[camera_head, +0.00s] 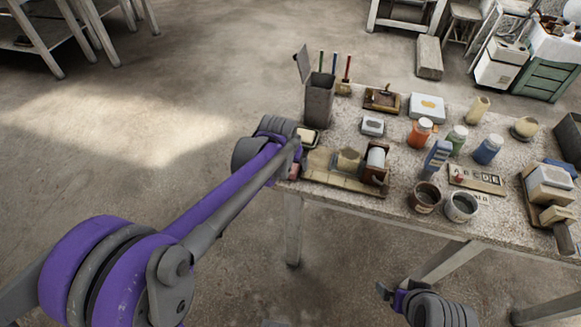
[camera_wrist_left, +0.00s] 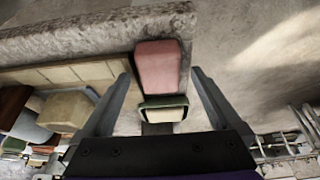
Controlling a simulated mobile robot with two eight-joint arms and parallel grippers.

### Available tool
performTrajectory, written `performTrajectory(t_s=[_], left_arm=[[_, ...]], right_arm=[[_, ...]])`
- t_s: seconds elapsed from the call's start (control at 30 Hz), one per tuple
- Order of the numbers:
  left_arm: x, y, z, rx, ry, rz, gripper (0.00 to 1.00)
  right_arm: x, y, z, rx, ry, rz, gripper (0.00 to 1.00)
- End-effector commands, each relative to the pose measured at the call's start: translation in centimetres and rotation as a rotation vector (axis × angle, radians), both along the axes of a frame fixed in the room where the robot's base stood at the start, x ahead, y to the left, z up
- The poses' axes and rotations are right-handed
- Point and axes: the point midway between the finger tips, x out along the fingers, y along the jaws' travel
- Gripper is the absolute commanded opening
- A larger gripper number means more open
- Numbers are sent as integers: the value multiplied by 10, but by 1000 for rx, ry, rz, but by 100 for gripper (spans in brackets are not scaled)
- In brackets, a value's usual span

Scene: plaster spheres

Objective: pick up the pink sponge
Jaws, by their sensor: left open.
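The pink sponge (camera_wrist_left: 158,66) lies flat near the table edge in the left wrist view. In the head view a small pinkish part of it (camera_head: 293,173) shows beside my left arm's end, mostly hidden. My left gripper (camera_wrist_left: 158,76) is open, with one finger on each side of the sponge in the wrist view. Nothing is held; I cannot tell how far above the sponge the fingertips are. In the head view the left gripper (camera_head: 297,157) is at the table's left edge. My right gripper (camera_head: 392,291) is low, in front of the table; its jaws are unclear.
A dark-rimmed dish with a cream block (camera_wrist_left: 164,112) is close to the sponge. A tiled tray (camera_head: 340,182) lies beside it, and a tall grey bin (camera_head: 319,100) stands behind. Jars, bottles and tins crowd the table (camera_head: 400,205). The floor to the left is clear.

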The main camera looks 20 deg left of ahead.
Motion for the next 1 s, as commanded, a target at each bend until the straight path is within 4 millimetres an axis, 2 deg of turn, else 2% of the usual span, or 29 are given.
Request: performTrajectory(t_s=[0.1,0.13,0.6,0.87,1.0], left_arm=[[0,0,0,0,0,0,98],[0,0,0,0,0,0,94],[0,0,1,0,0,0,10],[0,0,4,0,0,0,9],[0,0,22,0,0,0,9]], right_arm=[[0,0,0,0,0,0,97],[0,0,0,0,0,0,97],[0,0,0,0,0,0,97],[0,0,1,0,0,0,97],[0,0,3,0,-1,0,97]])
